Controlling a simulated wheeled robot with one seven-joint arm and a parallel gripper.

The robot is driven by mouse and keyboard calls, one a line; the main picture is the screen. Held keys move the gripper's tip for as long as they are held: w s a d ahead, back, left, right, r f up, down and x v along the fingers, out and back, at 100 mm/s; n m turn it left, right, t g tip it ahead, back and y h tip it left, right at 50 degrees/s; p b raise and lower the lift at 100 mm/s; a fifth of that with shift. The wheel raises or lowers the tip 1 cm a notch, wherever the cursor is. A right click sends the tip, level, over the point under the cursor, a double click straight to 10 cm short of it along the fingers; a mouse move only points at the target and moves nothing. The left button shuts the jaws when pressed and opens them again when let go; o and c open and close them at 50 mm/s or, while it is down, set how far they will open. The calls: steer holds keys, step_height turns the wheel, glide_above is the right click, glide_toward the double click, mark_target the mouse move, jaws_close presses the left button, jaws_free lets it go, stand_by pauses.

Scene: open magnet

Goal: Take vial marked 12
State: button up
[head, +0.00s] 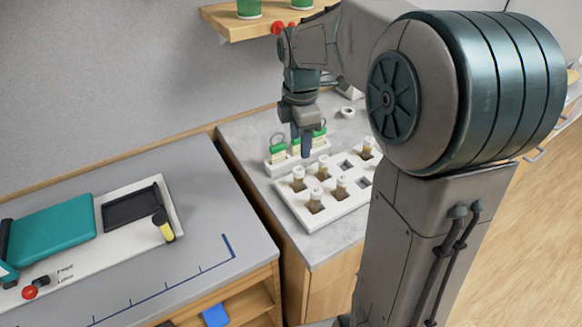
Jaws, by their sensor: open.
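Several brown vials with white caps stand in a white rack (327,220) on the counter to the right. They include a back-left vial (298,180), one beside it (321,168), a front-left vial (315,201), one to its right (341,188) and one at the far right (367,149). Marks on the caps are too small to read, so I cannot tell which is 12. My gripper (304,148) is open and points down above the back of the rack, near the green-topped items. It appears empty. My arm hides the rack's right part.
A narrow white holder (282,168) with green-topped items (278,148) stands behind the rack. A wooden shelf (232,24) is above. At left, a bench (215,225) holds a white device (172,195) with a teal block (52,233). A gap separates bench and counter.

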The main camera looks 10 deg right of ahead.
mark_target(299, 170)
steer(key=f, duration=0.3)
steer(key=w+f+n, duration=0.1)
steer(key=f, duration=0.2)
steer(key=f+n, duration=0.1)
steer(key=f, duration=0.2)
steer(key=shift+w, duration=0.4)
steer(key=shift+w+d+f+p, duration=0.1)
steer(key=shift+f+p, duration=0.2)
steer(key=shift+f, duration=1.25)
steer(key=shift+w+d+f+p, duration=0.1)
steer(key=shift+f+p, duration=0.2)
steer(key=shift+f, duration=1.2)
steer(key=c, duration=1.1)
